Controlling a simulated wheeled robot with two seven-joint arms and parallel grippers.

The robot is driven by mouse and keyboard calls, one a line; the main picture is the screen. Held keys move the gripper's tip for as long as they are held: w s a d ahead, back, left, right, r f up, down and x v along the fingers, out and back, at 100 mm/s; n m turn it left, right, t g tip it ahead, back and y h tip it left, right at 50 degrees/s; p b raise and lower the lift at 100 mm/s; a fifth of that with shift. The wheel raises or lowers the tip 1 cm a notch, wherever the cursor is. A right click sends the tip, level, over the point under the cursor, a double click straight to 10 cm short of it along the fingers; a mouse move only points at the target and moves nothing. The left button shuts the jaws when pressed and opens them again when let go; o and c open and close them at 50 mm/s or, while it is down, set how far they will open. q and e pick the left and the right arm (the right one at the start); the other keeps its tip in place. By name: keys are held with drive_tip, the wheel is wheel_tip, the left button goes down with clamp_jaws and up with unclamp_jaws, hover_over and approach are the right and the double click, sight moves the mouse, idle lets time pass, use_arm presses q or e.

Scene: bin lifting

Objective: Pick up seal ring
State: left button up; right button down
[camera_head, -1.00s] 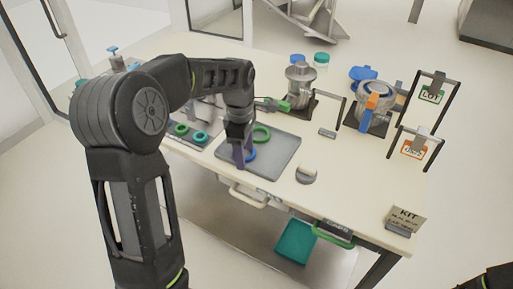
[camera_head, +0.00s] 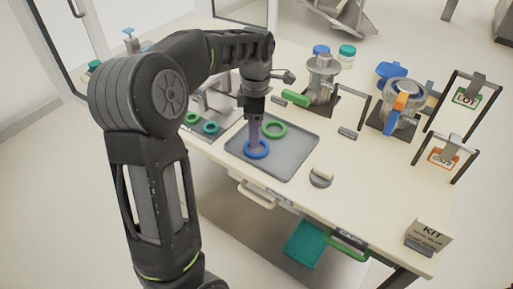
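A blue seal ring (camera_head: 264,153) lies on the grey tray (camera_head: 290,158) on the bench. A green seal ring (camera_head: 284,131) lies on the same tray just behind it. A smaller green ring (camera_head: 193,118) and a teal ring (camera_head: 211,128) sit on a dark plate left of the tray. My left gripper (camera_head: 255,147) points down over the blue ring, its purple fingers at or just above the ring's rear edge. The fingers overlap from this angle, so their gap and any contact are hidden. My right gripper is out of view.
Behind the tray stand a steel vessel (camera_head: 320,82) with a green handle and a second vessel (camera_head: 397,105) with blue parts. A small round grey object (camera_head: 321,176) sits right of the tray. The KIT sign (camera_head: 428,237) stands at the near right corner.

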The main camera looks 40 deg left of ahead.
sight(256, 150)
use_arm(q)
drive_tip(key=shift+f+p, duration=0.4)
drive_tip(key=shift+f, duration=2.25)
drive_tip(key=c, duration=0.8)
